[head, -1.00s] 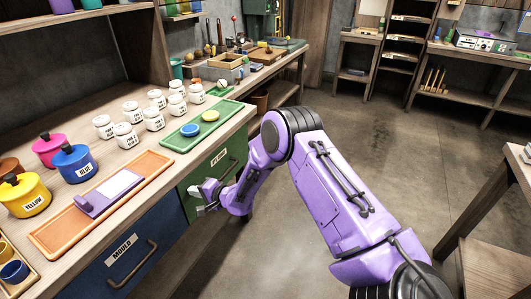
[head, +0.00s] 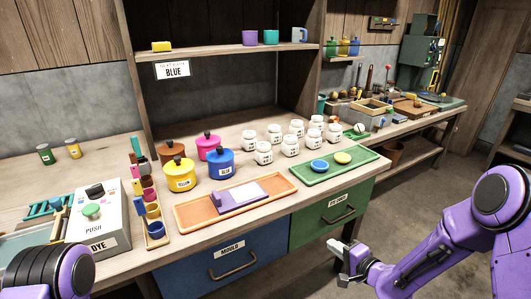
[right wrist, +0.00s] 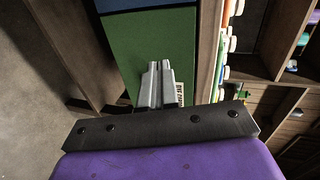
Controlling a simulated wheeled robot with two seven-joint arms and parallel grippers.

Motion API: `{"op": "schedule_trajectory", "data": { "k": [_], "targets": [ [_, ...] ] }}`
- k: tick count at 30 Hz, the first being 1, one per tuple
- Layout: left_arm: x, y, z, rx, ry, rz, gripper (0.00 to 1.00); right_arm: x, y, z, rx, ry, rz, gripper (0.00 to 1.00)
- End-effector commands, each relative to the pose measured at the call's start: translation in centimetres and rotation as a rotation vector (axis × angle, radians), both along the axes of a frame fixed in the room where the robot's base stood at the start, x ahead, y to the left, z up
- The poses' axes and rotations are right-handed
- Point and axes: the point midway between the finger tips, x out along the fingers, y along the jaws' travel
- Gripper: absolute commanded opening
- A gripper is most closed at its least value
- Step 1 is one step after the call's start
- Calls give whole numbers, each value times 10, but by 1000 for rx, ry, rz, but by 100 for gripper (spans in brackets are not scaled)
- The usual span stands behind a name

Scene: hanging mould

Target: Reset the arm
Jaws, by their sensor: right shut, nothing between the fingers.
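My right gripper (head: 338,252) is shut and empty. It hangs in front of the bench, beside and below the green drawer (head: 306,225) labelled as a drawer. In the right wrist view the two grey fingers (right wrist: 160,66) lie together, with the green drawer front (right wrist: 125,45) behind them. My right arm bends in from the right edge of the head view. Of my left arm only a purple and black link shows at the lower left; the left gripper is out of view.
The bench holds an orange tray (head: 270,206) with a purple mould and white card, a green tray (head: 352,170) with blue and yellow discs, several white jars (head: 263,153), coloured pots (head: 179,173) and a white dye box (head: 112,228). The blue mould drawer (head: 200,280) is shut. Floor at right is clear.

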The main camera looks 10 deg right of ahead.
Motion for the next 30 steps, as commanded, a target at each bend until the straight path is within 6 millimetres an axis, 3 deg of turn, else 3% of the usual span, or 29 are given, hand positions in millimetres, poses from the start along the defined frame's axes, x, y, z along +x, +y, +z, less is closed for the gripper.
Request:
{"op": "schedule_trajectory", "data": {
  "k": [3, 5, 7, 10, 12, 15, 18, 22, 30],
  "targets": [
    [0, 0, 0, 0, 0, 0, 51, -5, -12, -9, -198, -21, -44, 0],
    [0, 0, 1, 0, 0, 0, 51, -27, -14, -31, -366, 46, -79, 0],
    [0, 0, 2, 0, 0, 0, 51, -78, -13, -75, -585, 209, -70, 0],
    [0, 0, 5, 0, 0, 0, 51, -158, -14, -120, -818, 440, 0, 0],
    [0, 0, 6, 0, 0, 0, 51, -214, -15, -140, -933, 587, 63, 0],
    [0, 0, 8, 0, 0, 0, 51, -279, -17, -154, -1026, 747, 132, 0],
    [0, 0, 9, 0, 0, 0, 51, -318, -13, -162, -1056, 824, 199, 0],
    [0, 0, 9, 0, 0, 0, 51, -334, -10, -168, -1064, 850, 240, 0],
    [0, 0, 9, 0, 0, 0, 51, -333, -11, -169, -1061, 848, 236, 0]
  ]
}}
